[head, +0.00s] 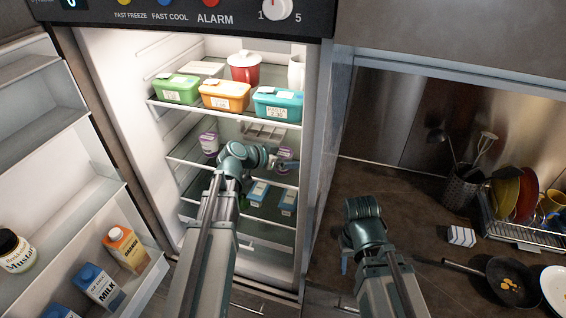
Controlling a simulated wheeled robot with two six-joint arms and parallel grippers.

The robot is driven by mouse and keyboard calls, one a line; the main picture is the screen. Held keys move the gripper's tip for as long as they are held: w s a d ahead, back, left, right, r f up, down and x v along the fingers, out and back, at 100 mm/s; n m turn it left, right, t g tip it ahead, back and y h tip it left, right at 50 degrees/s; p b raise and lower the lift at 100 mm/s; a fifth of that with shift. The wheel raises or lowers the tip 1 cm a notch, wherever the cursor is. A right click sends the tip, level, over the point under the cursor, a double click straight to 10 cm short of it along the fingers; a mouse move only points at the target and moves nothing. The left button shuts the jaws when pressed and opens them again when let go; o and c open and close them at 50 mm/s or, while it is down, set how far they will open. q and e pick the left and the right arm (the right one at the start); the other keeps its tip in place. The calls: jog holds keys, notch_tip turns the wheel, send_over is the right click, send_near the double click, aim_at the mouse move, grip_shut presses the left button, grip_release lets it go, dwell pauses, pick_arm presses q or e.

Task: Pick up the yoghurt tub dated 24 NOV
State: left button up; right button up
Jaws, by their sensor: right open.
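Two small tubs with purple-and-white colouring stand on the fridge's middle shelf. One tub (209,143) is at the left; the other (286,154) is at the right, partly hidden by my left gripper. Their dates are too small to read. My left gripper (289,164) reaches into the open fridge, close to the right tub. I cannot tell whether it touches the tub, and its fingers are too small and dark to read. My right gripper (345,260) is open and outside the fridge, right of its side wall, with no object visible in it.
Green (176,89), orange (225,96) and teal (278,105) boxes fill the shelf above. Blue-labelled cartons (258,192) lie below. The open fridge door (65,150) is left; the fridge side wall (327,150) separates my arms. A pan (508,282) lies on the right counter.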

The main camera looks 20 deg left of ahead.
pick_arm(q)
jog(key=c, duration=1.3)
jog(key=shift+c, duration=0.2)
jog(key=shift+r, duration=0.1)
